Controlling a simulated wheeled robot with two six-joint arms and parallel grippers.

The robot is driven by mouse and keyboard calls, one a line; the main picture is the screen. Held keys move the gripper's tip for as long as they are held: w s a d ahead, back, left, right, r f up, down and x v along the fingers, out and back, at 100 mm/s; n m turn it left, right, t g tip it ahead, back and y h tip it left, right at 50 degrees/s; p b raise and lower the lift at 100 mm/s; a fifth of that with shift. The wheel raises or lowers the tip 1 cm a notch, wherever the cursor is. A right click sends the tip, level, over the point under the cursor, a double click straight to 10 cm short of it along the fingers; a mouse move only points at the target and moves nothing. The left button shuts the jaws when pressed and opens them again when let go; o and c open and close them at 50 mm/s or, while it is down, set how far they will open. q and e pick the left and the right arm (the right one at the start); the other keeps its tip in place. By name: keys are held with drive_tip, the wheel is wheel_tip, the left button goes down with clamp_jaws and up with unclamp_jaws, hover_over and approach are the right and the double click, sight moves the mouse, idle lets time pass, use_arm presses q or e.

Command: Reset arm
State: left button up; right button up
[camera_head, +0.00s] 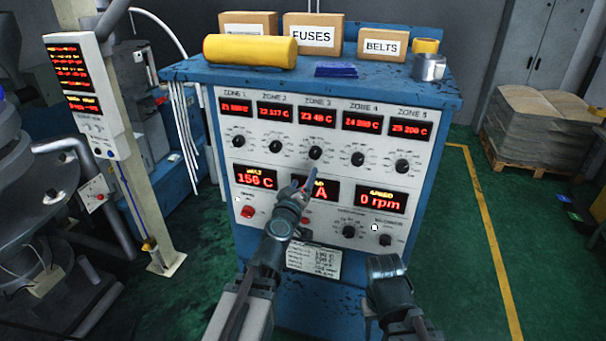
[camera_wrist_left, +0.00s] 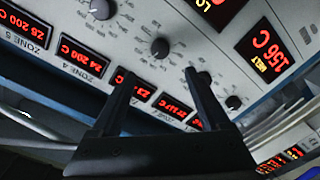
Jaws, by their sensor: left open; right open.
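My left gripper (camera_head: 305,184) is in front of the middle of the blue control cabinet, just below the ZONE 3 knob (camera_head: 315,153) in the head view. In the left wrist view my left gripper (camera_wrist_left: 160,76) shows two dark fingers spread apart with nothing held between them. A black knob (camera_wrist_left: 160,48) shows beyond the gap between them; I cannot tell whether a finger touches the panel. My right gripper (camera_head: 386,265) is low in front of the cabinet's lower right part. Its fingers are hard to make out and no held object shows.
The cabinet's blue top (camera_head: 440,92) carries a yellow roll (camera_head: 250,51), a FUSES box (camera_head: 312,36), a BELTS box (camera_head: 382,46) and a metal cup (camera_head: 429,68). A post with a display box (camera_head: 85,95) stands left.

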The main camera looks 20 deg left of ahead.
use_arm(q)
drive_tip(key=shift+s, duration=0.45)
drive_tip(key=shift+d, duration=0.1)
